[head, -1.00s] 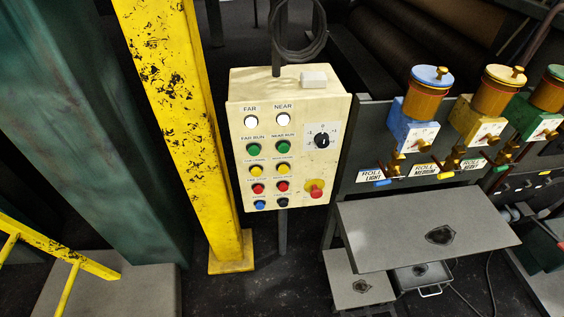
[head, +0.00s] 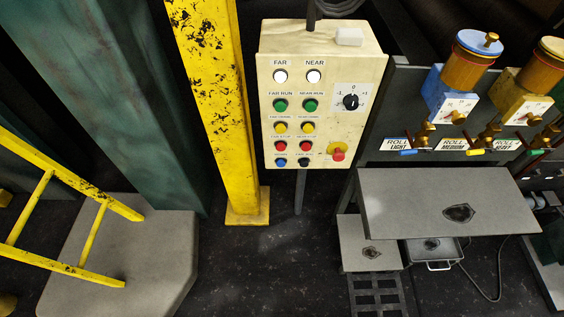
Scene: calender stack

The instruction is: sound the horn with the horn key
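The cream control box (head: 362,126) stands upright on a post, with two white lamps on top marked FAR (head: 280,76) and NEAR (head: 314,76). Below are rows of round keys in two columns: green (head: 280,105), yellow (head: 280,127), red (head: 280,146), then a blue key (head: 280,162) at left and a black key (head: 304,162) at right. The labels over the lowest keys are too small to read, so I cannot tell which is the horn key. A black rotary switch (head: 351,102) and a red mushroom button (head: 338,154) sit at right. My gripper is not in view.
A yellow column (head: 215,110) stands just left of the box, with a yellow rail (head: 75,185) further left. Right of the box are a grey shelf (head: 410,200) and oil cups on blue (head: 447,95) and yellow blocks. Dark floor (head: 260,270) lies open in front.

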